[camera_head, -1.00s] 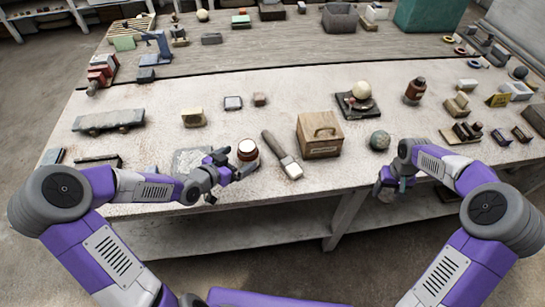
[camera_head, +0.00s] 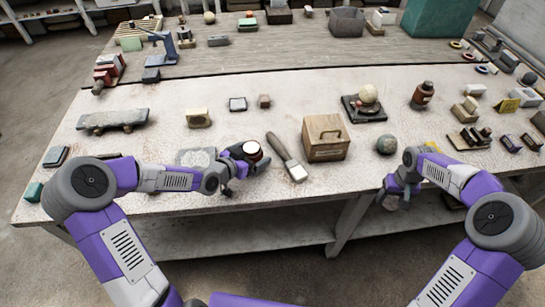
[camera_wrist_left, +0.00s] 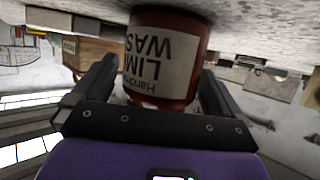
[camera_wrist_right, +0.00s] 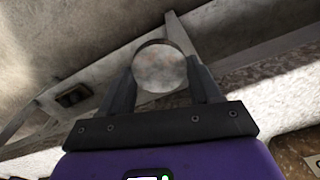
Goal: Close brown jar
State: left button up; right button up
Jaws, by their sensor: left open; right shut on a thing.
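The brown jar (camera_head: 253,148) stands on the near part of the table, its top pale and uncovered in the head view. In the left wrist view the jar (camera_wrist_left: 165,55) shows a white label and lies between the two fingers of my left gripper (camera_head: 243,170). Those fingers are open, one on each side of it; contact is not clear. My right gripper (camera_head: 396,192) is off the table's front edge, shut on a round greyish lid (camera_wrist_right: 160,68). The lid's flat face shows in the right wrist view.
A brush (camera_head: 287,157) lies just right of the jar, with a wooden box (camera_head: 325,138) beyond it. A greenish sphere (camera_head: 387,144) is near the right gripper. A grey slab (camera_head: 195,157) lies left of the jar. The front edge between the arms is clear.

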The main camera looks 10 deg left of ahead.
pick_arm(q)
jog(key=shift+c, duration=0.3)
